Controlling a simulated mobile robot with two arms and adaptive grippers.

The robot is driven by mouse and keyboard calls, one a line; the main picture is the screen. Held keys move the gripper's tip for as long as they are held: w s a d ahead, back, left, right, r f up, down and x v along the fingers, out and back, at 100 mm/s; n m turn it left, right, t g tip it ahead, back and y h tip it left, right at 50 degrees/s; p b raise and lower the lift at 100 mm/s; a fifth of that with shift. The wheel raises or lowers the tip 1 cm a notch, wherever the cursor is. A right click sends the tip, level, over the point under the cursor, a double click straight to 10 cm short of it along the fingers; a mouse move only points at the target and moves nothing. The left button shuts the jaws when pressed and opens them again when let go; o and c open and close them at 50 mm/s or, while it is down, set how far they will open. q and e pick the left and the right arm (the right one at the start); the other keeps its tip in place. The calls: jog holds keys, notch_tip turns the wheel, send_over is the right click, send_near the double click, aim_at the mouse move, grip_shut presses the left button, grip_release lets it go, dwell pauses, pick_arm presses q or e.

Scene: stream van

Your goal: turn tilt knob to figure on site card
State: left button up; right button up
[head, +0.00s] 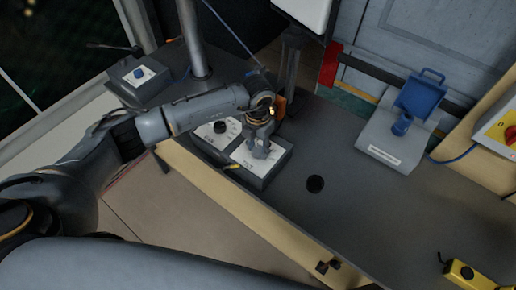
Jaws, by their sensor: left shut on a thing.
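A dark control box (242,180) sits at the near-left edge of the grey counter. It carries two white dial plates. The left plate has a black knob (220,127) with nothing touching it. My left gripper (258,153) points down over the right plate (242,156) and is shut on the knob there. That knob is hidden by the fingers. The lettering on the plates is too small to read, so I cannot tell which knob is tilt or where it points. I cannot make out a site card. My right gripper is not in view.
A small grey box with a blue knob (139,73) stands at the back left by a post (193,40). A yellow box (465,274) is lower right.

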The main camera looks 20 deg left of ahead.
aim_at(258, 150)
pick_arm(q)
jog(key=n+b, duration=0.1)
jog(key=n, duration=0.3)
jog(key=shift+n, duration=0.4)
dwell(0.4)
jog(key=o, duration=1.2)
jog(key=shift+c, duration=0.2)
notch_tip(258, 150, up, 12)
